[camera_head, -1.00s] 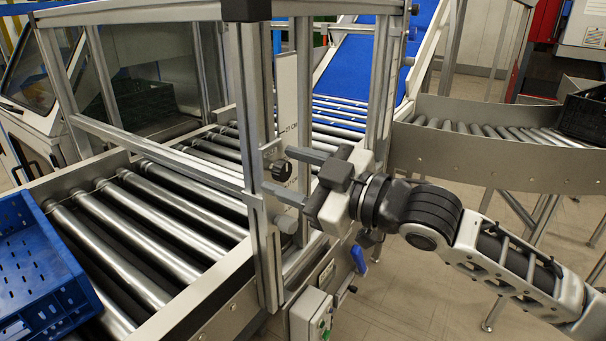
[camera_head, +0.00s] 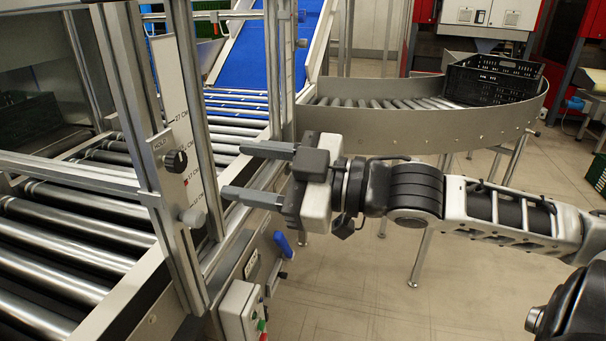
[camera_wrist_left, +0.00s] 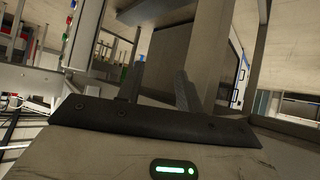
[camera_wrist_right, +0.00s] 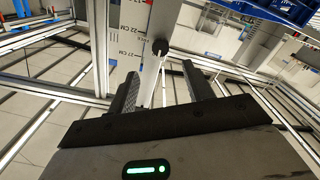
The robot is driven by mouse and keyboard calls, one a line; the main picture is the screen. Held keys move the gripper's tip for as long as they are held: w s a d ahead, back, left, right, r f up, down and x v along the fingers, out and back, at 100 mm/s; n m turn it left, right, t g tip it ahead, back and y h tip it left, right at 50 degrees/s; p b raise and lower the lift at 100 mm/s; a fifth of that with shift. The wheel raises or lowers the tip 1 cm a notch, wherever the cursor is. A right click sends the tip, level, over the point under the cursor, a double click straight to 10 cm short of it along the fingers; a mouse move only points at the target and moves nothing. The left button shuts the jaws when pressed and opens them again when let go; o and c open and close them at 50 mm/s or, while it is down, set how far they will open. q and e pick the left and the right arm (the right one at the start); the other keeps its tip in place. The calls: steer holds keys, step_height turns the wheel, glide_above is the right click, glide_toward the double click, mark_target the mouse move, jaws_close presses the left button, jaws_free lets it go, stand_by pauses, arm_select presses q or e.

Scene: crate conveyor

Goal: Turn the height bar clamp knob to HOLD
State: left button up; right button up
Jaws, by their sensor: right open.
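The dark round clamp knob (camera_head: 176,161) sits on the upright aluminium post of the height bar frame, beside a small HOLD label (camera_head: 160,142). It also shows in the right wrist view (camera_wrist_right: 160,46), beyond and between the fingers. My right gripper (camera_head: 236,170) is open and empty, its fingers pointing left toward the post, with a clear gap to the knob.
A smaller grey knob (camera_head: 193,217) sits lower on the frame. Below is a control box (camera_head: 240,308) and a blue handle (camera_head: 283,243). Roller conveyor (camera_head: 60,240) lies left; a curved conveyor (camera_head: 420,128) with a black crate (camera_head: 492,80) stands behind. Floor right of the frame is open.

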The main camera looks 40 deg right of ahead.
arm_select(q)
steer(key=r+p, duration=0.1)
steer(key=p, duration=0.1)
steer(key=a+r+p, duration=0.1)
steer(key=p, duration=0.2)
arm_select(e)
steer(key=v, duration=0.6)
steer(key=shift+s, duration=0.2)
arm_select(q)
steer(key=shift+s, duration=0.15)
arm_select(e)
steer(key=shift+d, duration=0.1)
